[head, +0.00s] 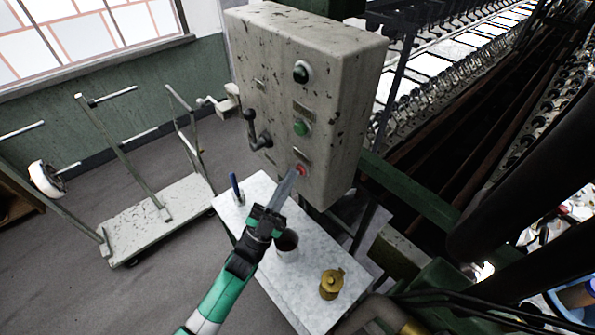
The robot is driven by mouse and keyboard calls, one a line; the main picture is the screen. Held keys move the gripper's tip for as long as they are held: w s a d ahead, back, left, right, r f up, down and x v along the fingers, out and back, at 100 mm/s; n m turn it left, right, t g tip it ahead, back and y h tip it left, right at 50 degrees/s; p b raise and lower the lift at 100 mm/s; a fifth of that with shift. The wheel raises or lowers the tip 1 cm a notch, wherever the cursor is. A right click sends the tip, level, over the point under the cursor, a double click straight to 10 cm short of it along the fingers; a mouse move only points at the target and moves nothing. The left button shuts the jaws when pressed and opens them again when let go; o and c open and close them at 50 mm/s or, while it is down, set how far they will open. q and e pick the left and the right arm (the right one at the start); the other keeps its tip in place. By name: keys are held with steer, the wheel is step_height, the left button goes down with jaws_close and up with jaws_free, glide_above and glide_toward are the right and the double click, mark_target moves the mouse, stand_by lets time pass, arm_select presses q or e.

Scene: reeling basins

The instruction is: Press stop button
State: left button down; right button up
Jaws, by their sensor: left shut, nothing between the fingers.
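A worn grey control box (338,85) stands in the upper middle of the head view. My right gripper is not in view.
A pale table (307,290) below the box holds a cup (287,246), a brass pot (332,284) and a blue pen-like item (236,187). A crank handle (254,130) juts from the box. A cart (160,217) stands left; reeling machinery (440,80) fills the right.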

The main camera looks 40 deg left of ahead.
arm_select(q)
steer(key=shift+s+a+p, duration=0.15)
steer(key=shift+s+p, duration=0.25)
steer(key=shift+s, duration=0.45)
steer(key=s, duration=0.1)
steer(key=s+p, duration=0.1)
steer(key=s, duration=0.1)
steer(key=s+p, duration=0.1)
steer(key=s, duration=0.1)
steer(key=shift+a, duration=0.4)
stand_by(0.6)
